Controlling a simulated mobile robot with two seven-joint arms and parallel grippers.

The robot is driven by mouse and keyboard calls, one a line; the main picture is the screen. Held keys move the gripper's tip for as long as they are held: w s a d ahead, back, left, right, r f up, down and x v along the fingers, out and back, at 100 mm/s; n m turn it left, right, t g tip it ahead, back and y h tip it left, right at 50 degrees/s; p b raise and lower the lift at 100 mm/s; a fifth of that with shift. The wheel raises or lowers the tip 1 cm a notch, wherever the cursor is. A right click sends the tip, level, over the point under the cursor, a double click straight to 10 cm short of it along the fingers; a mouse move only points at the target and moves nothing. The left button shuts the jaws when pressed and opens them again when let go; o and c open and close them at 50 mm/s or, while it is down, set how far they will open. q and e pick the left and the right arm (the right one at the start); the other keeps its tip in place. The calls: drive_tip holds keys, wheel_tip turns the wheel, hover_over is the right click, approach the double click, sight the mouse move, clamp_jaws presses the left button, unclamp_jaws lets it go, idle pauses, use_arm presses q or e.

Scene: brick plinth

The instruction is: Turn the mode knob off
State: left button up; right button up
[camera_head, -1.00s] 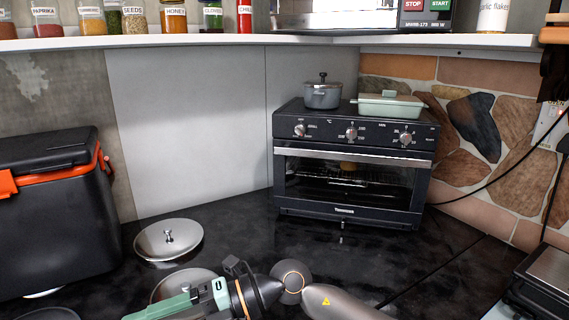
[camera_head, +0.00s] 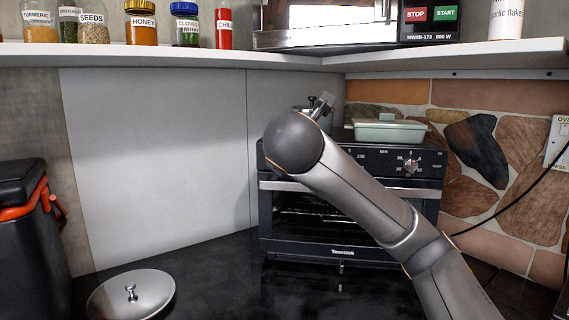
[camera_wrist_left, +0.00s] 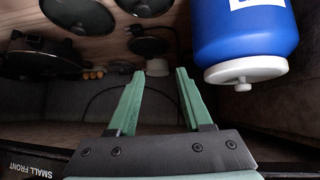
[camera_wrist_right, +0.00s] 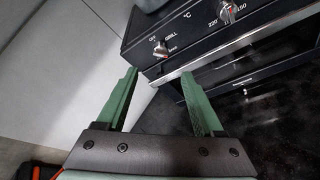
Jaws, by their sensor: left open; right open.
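The black toaster oven (camera_head: 350,253) stands on the counter with a row of knobs along its upper front. In the right wrist view, the mode knob (camera_wrist_right: 160,49) is the metal one with OFF and GRILL printed by it; I cannot tell its setting surely. It is hidden behind my right arm in the head view. My right gripper (camera_wrist_right: 158,77) is open and empty, its fingertips below and in front of the mode knob, apart from it. The temperature knob (camera_wrist_right: 227,12) is to its right. My left gripper (camera_wrist_left: 160,73) is open and empty, away from the oven.
The timer knob (camera_head: 411,165) and a pale green dish (camera_head: 390,132) on the oven are visible. A shelf (camera_head: 200,53) with jars overhangs behind. A metal lid (camera_head: 130,295) lies on the counter. A blue container (camera_wrist_left: 245,35) is near my left gripper.

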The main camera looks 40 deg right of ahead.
use_arm(q)
drive_tip(key=shift+s+a+p, duration=0.2)
drive_tip(key=shift+s+p, duration=0.2)
drive_tip(key=shift+p, duration=0.1)
use_arm(e)
drive_tip(key=x, duration=1.2)
drive_tip(key=shift+f, duration=0.15)
use_arm(q)
drive_tip(key=shift+w+r, duration=0.1)
drive_tip(key=shift+r, duration=0.05)
use_arm(e)
drive_tip(key=shift+a, duration=0.1)
clamp_jaws()
